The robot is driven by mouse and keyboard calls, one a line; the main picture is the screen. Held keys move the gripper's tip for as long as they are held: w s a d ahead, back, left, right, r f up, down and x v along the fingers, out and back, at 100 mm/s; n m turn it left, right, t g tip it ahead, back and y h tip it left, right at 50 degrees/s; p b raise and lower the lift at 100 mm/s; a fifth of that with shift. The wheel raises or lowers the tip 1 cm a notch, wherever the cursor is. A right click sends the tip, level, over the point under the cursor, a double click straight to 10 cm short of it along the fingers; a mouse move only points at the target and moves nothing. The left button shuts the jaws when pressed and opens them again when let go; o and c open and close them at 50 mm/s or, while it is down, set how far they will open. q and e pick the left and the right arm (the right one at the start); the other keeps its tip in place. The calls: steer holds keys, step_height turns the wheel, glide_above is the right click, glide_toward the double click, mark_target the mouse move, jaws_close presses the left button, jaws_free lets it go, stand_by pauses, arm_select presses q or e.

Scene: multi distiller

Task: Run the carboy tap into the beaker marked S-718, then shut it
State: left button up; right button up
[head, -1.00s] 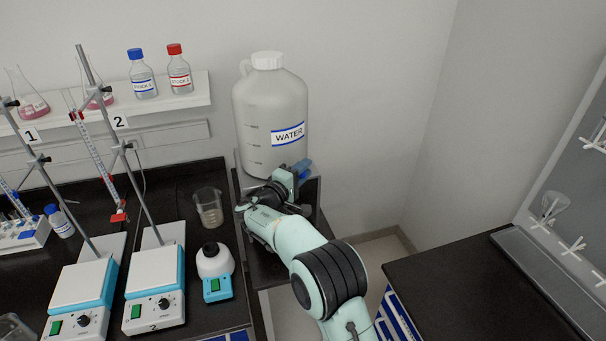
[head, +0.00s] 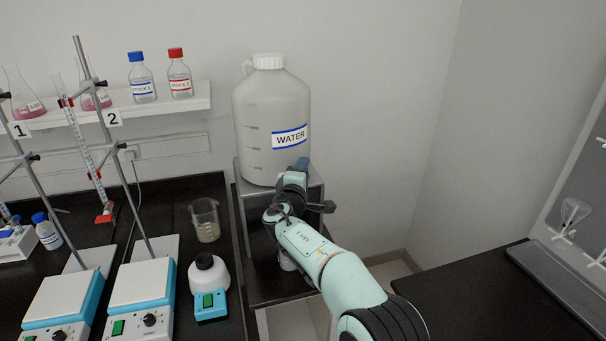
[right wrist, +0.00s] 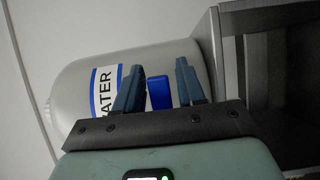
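A large white carboy (head: 262,118) with a WATER label stands on a grey stand against the wall. In the right wrist view, the carboy (right wrist: 75,85) lies sideways, with a bright blue tap handle (right wrist: 159,92) low on it. My right gripper (head: 300,168) is at the carboy's lower front. In the right wrist view, its two dark blue fingers (right wrist: 159,84) are apart, one on each side of the tap handle, with gaps visible. A glass beaker (head: 205,222) with brownish contents stands on the bench left of the stand. I cannot read any S-718 mark. My left gripper is out of view.
The grey stand (head: 240,195) has a dark lower shelf, partly hidden by my right arm. A black bench (head: 470,290) is at the right. A wall shelf holds bottles and flasks.

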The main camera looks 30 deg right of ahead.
stand_by(0.3)
steer(key=b+v, duration=0.4)
steer(key=v, duration=0.9)
steer(key=shift+s, duration=0.1)
